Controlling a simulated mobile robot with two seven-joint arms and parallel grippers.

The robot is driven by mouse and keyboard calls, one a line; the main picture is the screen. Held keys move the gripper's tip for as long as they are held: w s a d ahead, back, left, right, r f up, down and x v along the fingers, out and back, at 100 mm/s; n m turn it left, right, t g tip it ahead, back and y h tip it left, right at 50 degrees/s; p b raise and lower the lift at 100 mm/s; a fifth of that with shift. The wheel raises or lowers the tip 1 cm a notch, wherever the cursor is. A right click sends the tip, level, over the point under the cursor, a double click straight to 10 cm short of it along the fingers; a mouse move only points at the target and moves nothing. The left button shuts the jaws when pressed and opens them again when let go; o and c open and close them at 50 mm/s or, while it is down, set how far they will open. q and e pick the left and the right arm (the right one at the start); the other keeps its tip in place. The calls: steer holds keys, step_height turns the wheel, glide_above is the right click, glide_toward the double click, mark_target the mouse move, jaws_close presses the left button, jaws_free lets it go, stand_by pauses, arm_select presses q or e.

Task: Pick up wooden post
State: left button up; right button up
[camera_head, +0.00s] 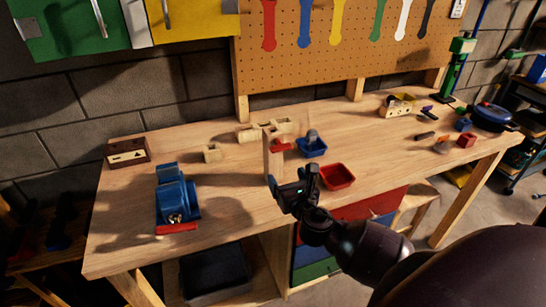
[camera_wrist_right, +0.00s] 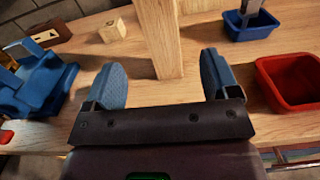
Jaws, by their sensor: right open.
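The wooden post (camera_head: 273,157) stands upright on the workbench in the head view, with a pale wooden piece and a red piece near its upper part. In the right wrist view the post (camera_wrist_right: 161,38) rises just beyond and between my fingertips. My right gripper (camera_head: 290,185) is in front of the post's lower part in the head view. In the right wrist view my right gripper (camera_wrist_right: 160,78) is open, with its two blue fingers apart and nothing held. Its body hides part of the bench near the post. My left gripper does not show.
A red bin (camera_head: 338,177) and a blue bin (camera_head: 312,147) stand right of the post. A blue vise (camera_head: 176,197) sits to the left. Bare bench lies between vise and post.

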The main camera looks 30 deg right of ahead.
mark_target(276, 161)
steer(key=x, duration=0.5)
steer(key=shift+w, duration=0.1)
steer(key=shift+f+x, duration=0.15)
steer(key=shift+x, duration=1.25)
steer(key=shift+f+x, duration=0.15)
steer(key=shift+x, duration=1.3)
